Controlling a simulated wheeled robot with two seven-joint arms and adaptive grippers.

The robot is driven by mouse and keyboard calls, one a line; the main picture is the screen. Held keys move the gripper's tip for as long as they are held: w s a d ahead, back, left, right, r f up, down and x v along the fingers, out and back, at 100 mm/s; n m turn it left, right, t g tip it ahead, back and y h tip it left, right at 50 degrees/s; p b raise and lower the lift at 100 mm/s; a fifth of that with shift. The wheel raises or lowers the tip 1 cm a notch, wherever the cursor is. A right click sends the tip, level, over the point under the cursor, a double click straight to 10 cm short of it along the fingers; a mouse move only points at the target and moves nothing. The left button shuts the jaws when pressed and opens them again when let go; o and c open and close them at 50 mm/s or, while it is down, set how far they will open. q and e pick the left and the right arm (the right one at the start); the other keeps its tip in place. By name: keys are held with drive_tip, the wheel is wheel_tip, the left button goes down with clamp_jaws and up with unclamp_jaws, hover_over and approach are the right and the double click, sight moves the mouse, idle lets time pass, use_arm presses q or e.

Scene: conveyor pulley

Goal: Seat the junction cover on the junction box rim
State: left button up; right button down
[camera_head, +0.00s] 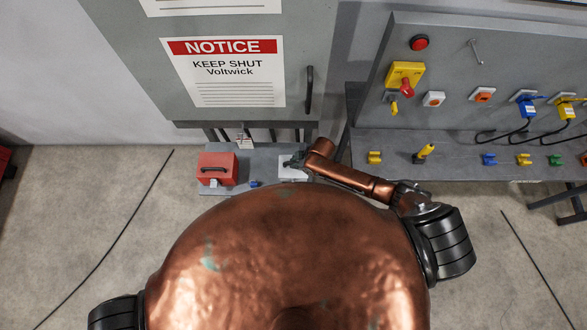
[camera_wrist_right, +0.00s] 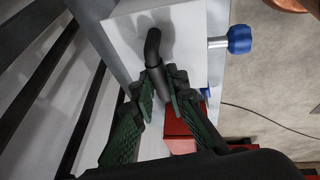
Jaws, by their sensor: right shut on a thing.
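A white, flat-faced piece (camera_head: 293,172), which looks like the junction cover, is at the low grey bench in the head view. In the right wrist view its pale face (camera_wrist_right: 190,32) carries a bent black handle (camera_wrist_right: 153,45). My right gripper (camera_head: 289,163) is over it, and its green-padded fingers (camera_wrist_right: 160,92) are shut on the black handle. I cannot make out the junction box rim under the white piece, or whether the two touch. My left gripper is not in view.
A red case (camera_head: 217,169) with a dark handle stands left on the bench. A blue knob (camera_wrist_right: 238,40) on a metal shaft sticks out beside the white piece. A grey cabinet (camera_head: 310,40) stands behind. A panel (camera_head: 450,75) with switches and plugs is at right.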

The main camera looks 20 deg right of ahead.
drive_tip(key=shift+f, duration=0.15)
drive_tip(key=c, duration=1.8)
unclamp_jaws()
drive_tip(key=v, duration=1.2)
